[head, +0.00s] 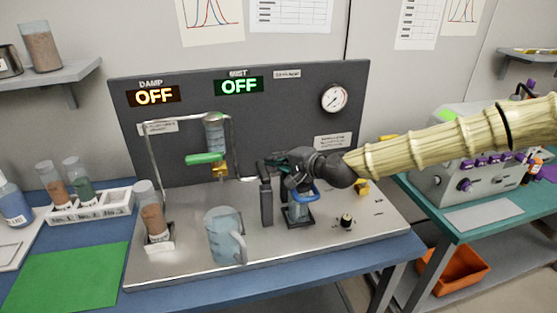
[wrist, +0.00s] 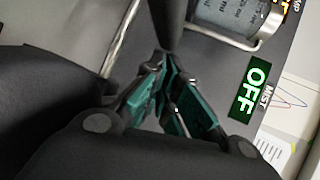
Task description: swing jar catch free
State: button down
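A small jar (head: 298,213) with a blue loop (head: 303,196) stands in a dark stand on the metal plate, right of a dark upright post (head: 266,205). My gripper (head: 268,164) is just above the jar and post, partly hiding them, with its fingers pointing left. In the wrist view, the teal-padded fingertips (wrist: 165,63) come together with no clear gap. A dark round rod (wrist: 168,25) lies right at the tips; I cannot tell if they touch it. I cannot make out which part is the catch.
A clear jug (head: 222,236) stands in front, left of the jar. A column with a green handle (head: 205,158) stands behind under a metal frame. A tube of brown grains (head: 151,212) is at left. A black knob (head: 346,221) sits at right. The panel signs read OFF.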

jog(key=w+d+r+b, duration=0.2)
jog(key=d+r, duration=0.1)
jog(key=d, duration=1)
jog(key=shift+w, duration=0.15)
jog(key=shift+d, duration=0.15)
